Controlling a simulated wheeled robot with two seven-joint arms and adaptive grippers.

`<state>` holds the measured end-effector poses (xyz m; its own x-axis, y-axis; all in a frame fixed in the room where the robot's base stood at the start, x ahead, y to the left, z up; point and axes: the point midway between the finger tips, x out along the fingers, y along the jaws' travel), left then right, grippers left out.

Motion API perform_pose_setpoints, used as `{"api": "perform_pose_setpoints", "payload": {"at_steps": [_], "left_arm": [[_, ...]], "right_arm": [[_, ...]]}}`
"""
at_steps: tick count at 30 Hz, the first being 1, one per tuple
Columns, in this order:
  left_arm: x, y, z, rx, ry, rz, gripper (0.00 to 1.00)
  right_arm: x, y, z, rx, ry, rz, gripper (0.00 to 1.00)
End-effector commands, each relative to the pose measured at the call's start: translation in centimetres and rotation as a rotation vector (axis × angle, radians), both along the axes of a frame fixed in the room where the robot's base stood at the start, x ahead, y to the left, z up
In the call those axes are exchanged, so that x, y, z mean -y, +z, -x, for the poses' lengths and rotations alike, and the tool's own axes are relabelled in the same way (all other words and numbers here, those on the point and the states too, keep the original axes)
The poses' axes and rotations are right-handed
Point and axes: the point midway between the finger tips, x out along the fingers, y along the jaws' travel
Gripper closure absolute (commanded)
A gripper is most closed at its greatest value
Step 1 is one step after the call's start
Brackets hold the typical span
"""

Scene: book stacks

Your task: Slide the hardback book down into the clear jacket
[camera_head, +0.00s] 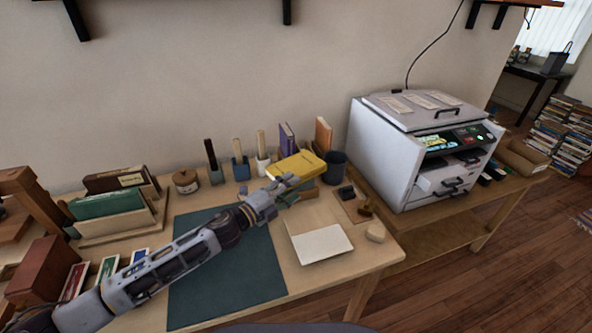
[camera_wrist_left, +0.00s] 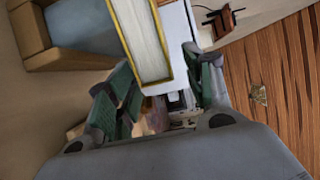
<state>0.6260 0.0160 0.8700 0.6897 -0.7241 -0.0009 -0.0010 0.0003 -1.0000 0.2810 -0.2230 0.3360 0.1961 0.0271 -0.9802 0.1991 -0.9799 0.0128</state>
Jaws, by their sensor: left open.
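A yellow hardback book (camera_head: 297,165) lies tilted toward the back of the desk. Its pale page edge (camera_wrist_left: 142,40) and yellow cover rims show in the left wrist view. My left gripper (camera_head: 286,190) is just in front of the book's near edge. In the left wrist view its green-padded fingers (camera_wrist_left: 165,95) are spread apart, and the book's end shows ahead and between them. I cannot tell whether they touch it. A flat whitish sheet-like piece (camera_head: 321,245) lies at the desk's front right; I cannot tell whether it is the clear jacket. My right gripper is out of view.
A dark green mat (camera_head: 225,282) covers the desk's middle under my left arm. A dark cup (camera_head: 335,168), pots of tools and upright books line the back. Upright folders (camera_head: 108,212) stand left. A large grey machine (camera_head: 412,150) stands right.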

Motion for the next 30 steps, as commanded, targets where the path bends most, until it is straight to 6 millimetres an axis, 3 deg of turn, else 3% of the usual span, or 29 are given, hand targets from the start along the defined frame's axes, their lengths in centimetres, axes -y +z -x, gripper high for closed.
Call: {"api": "perform_pose_setpoints", "payload": {"at_steps": [15, 30], "left_arm": [[2.9, 0.0, -3.1, 0.001, 0.0, 0.001, 0.48], [3.1, 0.0, -3.3, 0.001, 0.0, 0.001, 0.48]], "right_arm": [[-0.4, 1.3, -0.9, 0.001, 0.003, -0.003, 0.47], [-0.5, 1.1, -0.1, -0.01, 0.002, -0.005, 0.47]]}}
